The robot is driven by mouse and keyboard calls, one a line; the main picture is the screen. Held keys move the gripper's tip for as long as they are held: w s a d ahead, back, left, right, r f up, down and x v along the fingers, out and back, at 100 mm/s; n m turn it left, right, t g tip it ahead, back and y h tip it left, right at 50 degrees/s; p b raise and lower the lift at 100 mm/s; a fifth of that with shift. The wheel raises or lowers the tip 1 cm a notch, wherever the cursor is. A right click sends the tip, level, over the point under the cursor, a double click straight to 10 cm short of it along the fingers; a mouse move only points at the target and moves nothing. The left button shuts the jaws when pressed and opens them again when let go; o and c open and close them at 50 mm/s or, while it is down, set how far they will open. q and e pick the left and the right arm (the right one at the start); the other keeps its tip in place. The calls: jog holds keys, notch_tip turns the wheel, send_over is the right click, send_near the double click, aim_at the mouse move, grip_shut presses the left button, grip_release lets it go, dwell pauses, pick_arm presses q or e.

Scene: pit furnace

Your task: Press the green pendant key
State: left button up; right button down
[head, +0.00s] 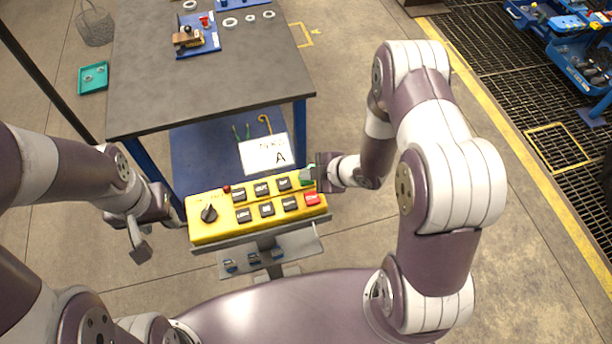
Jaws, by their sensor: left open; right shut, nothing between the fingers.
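The yellow pendant (222,231) sits on a stand in front of me, with two rows of keys on its top face. The green key (306,174) is at the right end of its back row, partly hidden by my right gripper. My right gripper (318,172) is shut and empty, with its tips at the green key's right side. I cannot tell whether they touch it. My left gripper (141,240) is open and empty, left of the pendant and apart from it.
A red key (312,198) lies just in front of the green one, with black keys (261,188) beside it. A black rotary knob (209,213) is at the left. A grey-topped table (200,90) is beyond.

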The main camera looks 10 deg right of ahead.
aim_at(309, 181)
jog(key=shift+r, duration=0.1)
jog(key=shift+r+p, duration=0.75)
jog(key=shift+r, duration=0.05)
notch_tip(309, 181, up, 5)
jog(key=p, duration=0.4)
